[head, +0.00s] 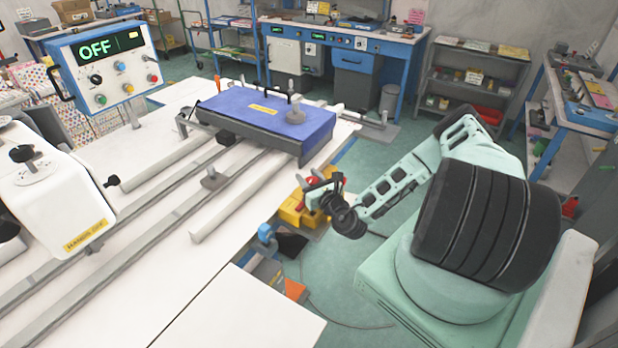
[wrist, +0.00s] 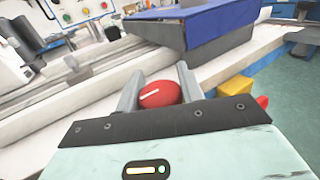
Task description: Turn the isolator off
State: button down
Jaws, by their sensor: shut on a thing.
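The isolator has a red round knob, seen between my fingers in the wrist view (wrist: 160,95), with a white line on it that lies nearly level, tilted slightly. In the head view its yellow housing (head: 291,211) sits low at the right edge of the white table, with a little red showing at its top. My gripper (head: 318,188) reaches over the housing from the right. In the wrist view my gripper (wrist: 158,88) has a grey finger on each side of the knob and is shut on it. The fingers hide the knob's sides.
A control box (head: 99,66) at the left has a screen reading OFF. A blue-topped slab (head: 265,118) lies on the rails of the white table (head: 200,290). Green floor is open behind.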

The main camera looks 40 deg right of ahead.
jog(key=c, duration=0.9)
grip_release()
jog(key=b+v, duration=0.4)
jog(key=v, duration=1.3)
jog(key=shift+s+r+b, duration=0.1)
jog(key=shift+s+b, duration=0.1)
jog(key=shift+b, duration=0.1)
